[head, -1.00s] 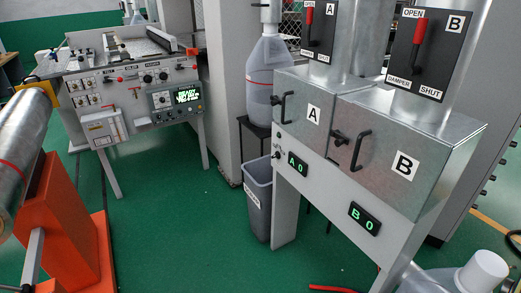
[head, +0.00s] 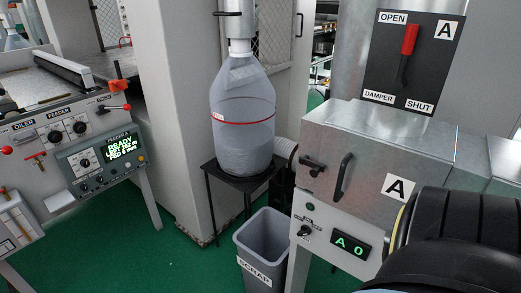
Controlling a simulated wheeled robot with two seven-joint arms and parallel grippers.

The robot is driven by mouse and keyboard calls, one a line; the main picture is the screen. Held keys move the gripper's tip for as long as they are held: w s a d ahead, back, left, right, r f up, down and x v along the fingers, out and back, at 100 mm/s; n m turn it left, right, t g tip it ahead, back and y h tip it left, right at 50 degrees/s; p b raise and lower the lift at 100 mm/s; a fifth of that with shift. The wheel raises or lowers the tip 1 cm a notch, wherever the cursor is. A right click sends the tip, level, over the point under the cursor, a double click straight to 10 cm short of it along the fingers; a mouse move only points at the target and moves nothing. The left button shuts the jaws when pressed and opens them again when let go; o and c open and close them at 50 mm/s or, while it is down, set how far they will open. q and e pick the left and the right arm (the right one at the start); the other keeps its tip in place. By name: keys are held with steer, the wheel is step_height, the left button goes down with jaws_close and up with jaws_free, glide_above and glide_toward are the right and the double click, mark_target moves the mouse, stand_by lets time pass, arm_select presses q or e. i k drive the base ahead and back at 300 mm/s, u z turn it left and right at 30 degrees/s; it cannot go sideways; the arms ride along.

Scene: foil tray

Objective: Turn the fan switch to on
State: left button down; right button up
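A small switch knob (head: 304,231) sits on the light panel below metal box A (head: 375,150), left of a green display reading "A 0" (head: 349,244). A small dark symbol is above the knob. This is likely the fan switch; its label is too small to read, so I cannot tell its setting. Neither of my grippers shows in the head view. A large black and blue rounded part at the lower right looks like my own arm and covers the panel's right side.
A grey scrap bin (head: 262,250) stands just left of the panel. A large clear bottle (head: 242,115) is on a black stand (head: 240,180) behind it. Damper plate A (head: 405,60) with a red lever is above the box. A feeder machine (head: 70,140) stands left. Green floor lies between.

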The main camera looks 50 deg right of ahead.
mark_target(305, 230)
steer(key=i, duration=1.5)
steer(key=z, duration=3)
